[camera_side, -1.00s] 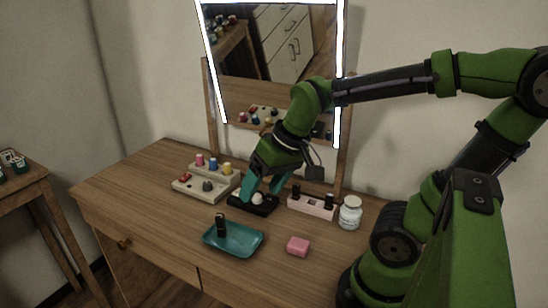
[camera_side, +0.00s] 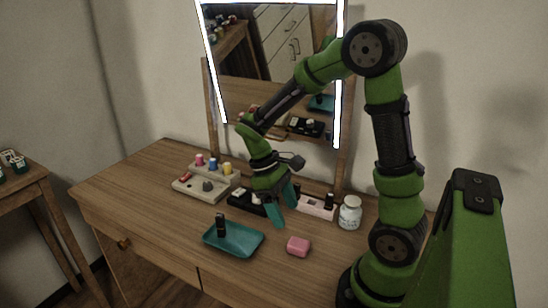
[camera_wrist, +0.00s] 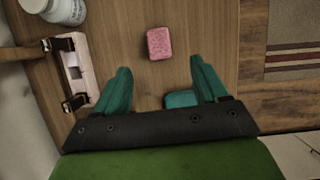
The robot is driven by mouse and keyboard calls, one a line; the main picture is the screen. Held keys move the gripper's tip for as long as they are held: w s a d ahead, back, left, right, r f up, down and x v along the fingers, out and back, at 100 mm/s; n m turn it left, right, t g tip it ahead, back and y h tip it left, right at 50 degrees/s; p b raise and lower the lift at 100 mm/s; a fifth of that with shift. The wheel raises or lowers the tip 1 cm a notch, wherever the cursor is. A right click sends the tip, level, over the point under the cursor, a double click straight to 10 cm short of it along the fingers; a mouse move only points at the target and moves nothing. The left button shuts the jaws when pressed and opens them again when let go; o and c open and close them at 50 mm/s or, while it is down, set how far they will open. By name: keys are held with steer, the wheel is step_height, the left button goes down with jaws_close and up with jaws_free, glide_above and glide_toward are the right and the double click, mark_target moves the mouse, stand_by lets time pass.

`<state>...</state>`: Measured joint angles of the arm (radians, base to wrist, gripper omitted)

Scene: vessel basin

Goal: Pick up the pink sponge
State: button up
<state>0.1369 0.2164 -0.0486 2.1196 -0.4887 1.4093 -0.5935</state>
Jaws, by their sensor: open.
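The pink sponge (camera_side: 298,246) is a small block lying on the wooden table, right of the teal tray (camera_side: 250,249). In the wrist view the sponge (camera_wrist: 159,43) lies ahead of my fingers, roughly centred between them and apart from both. My gripper (camera_side: 285,215) is above the table, behind the sponge and a little to its left in the side view. Its teal fingers are spread and empty; they also show in the wrist view (camera_wrist: 160,85). Part of the tray shows between and behind the fingers there.
A pale pink holder (camera_side: 317,206) with black items and a white jar (camera_side: 350,213) stand behind the sponge. A black tray (camera_side: 243,203) and a beige block with coloured pegs (camera_side: 207,183) are farther left. A black object (camera_side: 221,224) stands in the teal tray. A lit mirror (camera_side: 270,75) stands behind.

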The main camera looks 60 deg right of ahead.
glide_above(300, 243)
steer(key=w, duration=0.3)
steer(key=f, duration=0.4)
steer(key=shift+s+a+f, duration=0.2)
steer(key=shift+a+f, duration=0.05)
steer(key=shift+f, duration=0.1)
steer(key=shift+x, duration=2.7)
steer(key=shift+s+d+r, duration=0.1)
steer(key=shift+d, duration=0.05)
steer(key=shift+c, duration=0.4)
steer(key=c, duration=1)
steer(key=shift+c, duration=0.2)
